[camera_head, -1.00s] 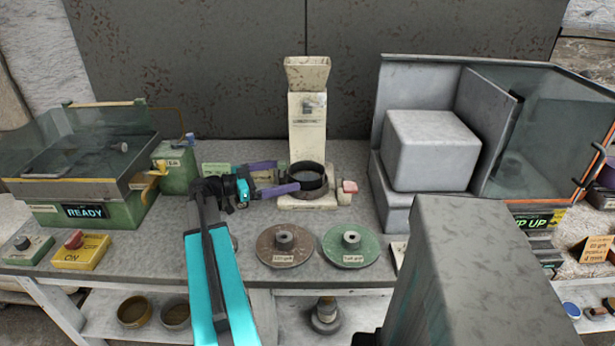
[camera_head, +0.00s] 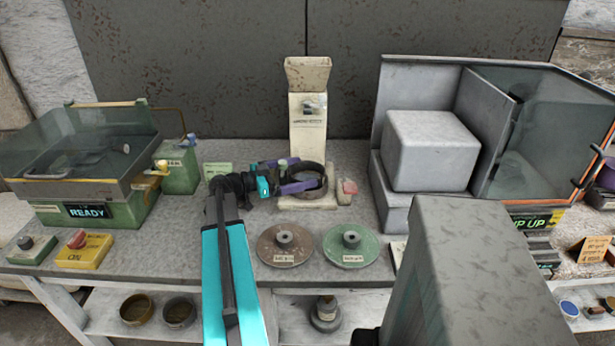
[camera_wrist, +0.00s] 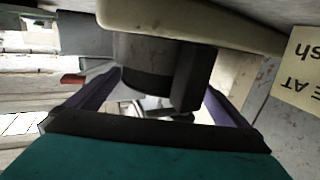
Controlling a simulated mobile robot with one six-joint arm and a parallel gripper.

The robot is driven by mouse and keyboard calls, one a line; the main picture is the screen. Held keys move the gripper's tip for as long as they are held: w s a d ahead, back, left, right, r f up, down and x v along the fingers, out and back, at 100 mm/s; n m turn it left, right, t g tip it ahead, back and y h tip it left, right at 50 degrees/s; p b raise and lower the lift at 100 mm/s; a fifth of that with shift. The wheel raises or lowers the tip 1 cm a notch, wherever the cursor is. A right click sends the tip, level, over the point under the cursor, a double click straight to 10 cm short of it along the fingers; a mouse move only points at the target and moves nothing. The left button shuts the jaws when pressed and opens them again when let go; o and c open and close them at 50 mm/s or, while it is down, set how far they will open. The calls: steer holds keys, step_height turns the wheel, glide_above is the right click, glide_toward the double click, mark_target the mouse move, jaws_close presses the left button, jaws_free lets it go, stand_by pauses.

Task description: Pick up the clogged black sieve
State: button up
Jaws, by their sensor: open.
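The black sieve (camera_head: 316,188) is a dark round ring on the cream base of the feeder machine (camera_head: 309,125), at the back middle of the bench. My gripper (camera_head: 299,174) reaches it from the left, with its two purple fingers apart. One finger is at the sieve's far-left side and the other crosses in front of its near side. In the wrist view the dark sieve wall (camera_wrist: 145,68) stands between the open fingers (camera_wrist: 163,85). I cannot tell whether either finger touches it. The mesh and any clogging are hidden.
Brown (camera_head: 285,244) and green (camera_head: 351,245) weight discs lie in front. A grey cabinet (camera_head: 430,150) bounds the right.

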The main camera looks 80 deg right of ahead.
stand_by(0.3)
steer(key=c, duration=0.9)
steer(key=shift+r, duration=0.1)
steer(key=shift+c, duration=0.2)
step_height(320, 180, up, 10)
steer(key=b, duration=0.2)
stand_by(0.4)
